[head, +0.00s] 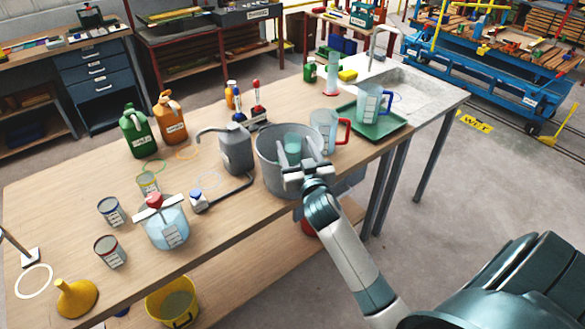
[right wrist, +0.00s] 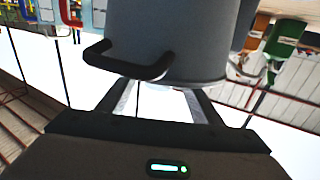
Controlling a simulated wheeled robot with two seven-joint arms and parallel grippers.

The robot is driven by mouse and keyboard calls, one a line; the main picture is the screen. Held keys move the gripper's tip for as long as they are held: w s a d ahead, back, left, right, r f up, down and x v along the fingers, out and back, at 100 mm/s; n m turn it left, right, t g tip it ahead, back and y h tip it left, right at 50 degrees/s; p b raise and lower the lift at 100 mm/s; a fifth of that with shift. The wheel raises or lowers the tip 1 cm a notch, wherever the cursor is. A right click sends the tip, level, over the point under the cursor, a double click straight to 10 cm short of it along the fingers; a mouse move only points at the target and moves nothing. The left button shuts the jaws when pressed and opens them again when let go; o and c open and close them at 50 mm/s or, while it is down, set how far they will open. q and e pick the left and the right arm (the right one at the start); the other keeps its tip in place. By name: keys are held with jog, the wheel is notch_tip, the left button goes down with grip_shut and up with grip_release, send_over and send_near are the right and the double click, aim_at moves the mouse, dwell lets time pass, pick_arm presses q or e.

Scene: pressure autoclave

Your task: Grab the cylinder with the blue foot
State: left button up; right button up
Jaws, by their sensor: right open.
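I cannot make out a cylinder with a blue foot. A tall clear cylinder (head: 333,72) stands near the back of the bench by the sink, and its foot looks red. My right gripper (head: 300,170) is open at the front rim of a large grey pot (head: 265,178), over its near side. In the right wrist view the grey pot (right wrist: 180,40) with its black handle (right wrist: 130,65) fills the space just beyond my open fingers (right wrist: 160,100). A teal vessel (head: 292,142) shows inside or just behind the pot; its lower part is hidden. My left gripper is out of view.
A clear jug with a red handle (head: 323,130) stands right behind the pot. A blue-handled jug (head: 368,103) stands on a green tray (head: 393,125). A grey canister (head: 236,150) is left of the pot. Cans and a yellow funnel (head: 76,298) are at the left front.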

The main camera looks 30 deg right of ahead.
jog(key=shift+w+d, duration=0.2)
jog(key=shift+w, duration=0.5)
jog(key=shift+c, duration=0.3)
grip_shut()
